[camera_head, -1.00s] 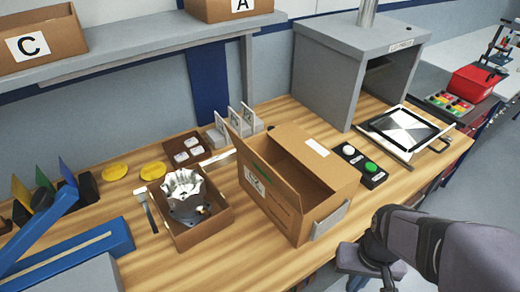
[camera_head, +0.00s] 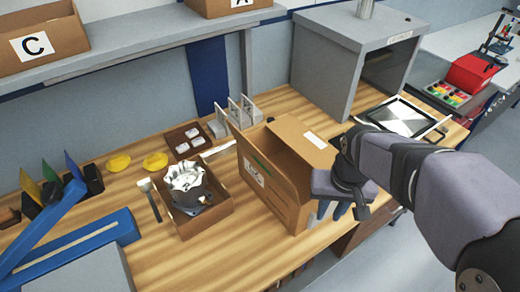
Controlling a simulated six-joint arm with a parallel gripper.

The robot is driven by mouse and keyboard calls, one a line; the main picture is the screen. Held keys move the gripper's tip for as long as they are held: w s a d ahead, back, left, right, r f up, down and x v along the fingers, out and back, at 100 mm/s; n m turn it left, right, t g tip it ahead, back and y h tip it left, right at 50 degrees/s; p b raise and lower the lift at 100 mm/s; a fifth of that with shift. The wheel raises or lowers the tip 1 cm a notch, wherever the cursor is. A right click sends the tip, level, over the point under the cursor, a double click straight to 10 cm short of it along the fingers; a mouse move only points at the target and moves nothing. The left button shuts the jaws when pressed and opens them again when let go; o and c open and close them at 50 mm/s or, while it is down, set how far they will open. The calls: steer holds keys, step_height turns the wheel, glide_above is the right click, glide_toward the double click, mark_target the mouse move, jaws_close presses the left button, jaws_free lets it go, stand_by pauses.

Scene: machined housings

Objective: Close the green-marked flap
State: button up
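An open cardboard box (camera_head: 300,140) stands in the middle of the bench. Its left flap (camera_head: 262,180) stands up, tilted outward, with a white label and a thin green strip (camera_head: 265,166) along it. The box's opening shows dark behind this flap. My gripper (camera_head: 342,208) is at the right front side of the box, low beside its wall. The fingers point down, and I cannot tell whether they touch the box or how far apart they are. My wrist hides the box's right side.
A small carton (camera_head: 218,222) with a metal housing (camera_head: 186,178) stands left of the box. A brush (camera_head: 150,200) lies beside it. A grey cabinet (camera_head: 325,75) stands behind right, near a framed plate (camera_head: 402,117). White upright dividers (camera_head: 240,112) stand just behind the box.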

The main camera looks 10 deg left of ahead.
steer(key=w+a+r+p, duration=0.2)
steer(key=w+a+r, duration=0.2)
steer(key=a+r, duration=0.4)
steer(key=n+t+y+p, duration=0.1)
steer(key=n+p, duration=0.1)
steer(key=p, duration=0.2)
glide_toward(255, 148)
steer(key=shift+s+d, duration=0.4)
steer(key=shift+d, duration=0.45)
steer(key=shift+w+a+f+n+h+b, duration=0.45)
steer(key=shift+a+f+n+h, duration=0.1)
steer(key=shift+f+n, duration=0.6)
steer(key=shift+w+a+f+n+h+b, duration=0.3)
steer(key=shift+a+f+n+h+b, duration=0.25)
steer(key=shift+f+n, duration=0.65)
steer(key=shift+w+a+f+n+h+b, duration=0.5)
steer(key=shift+f+n, duration=0.35)
steer(key=shift+f, duration=0.6)
steer(key=shift+p+x, duration=1.25)
steer(key=shift+x, duration=2.4)
steer(key=shift+s+d, duration=0.1)
jaws_close()
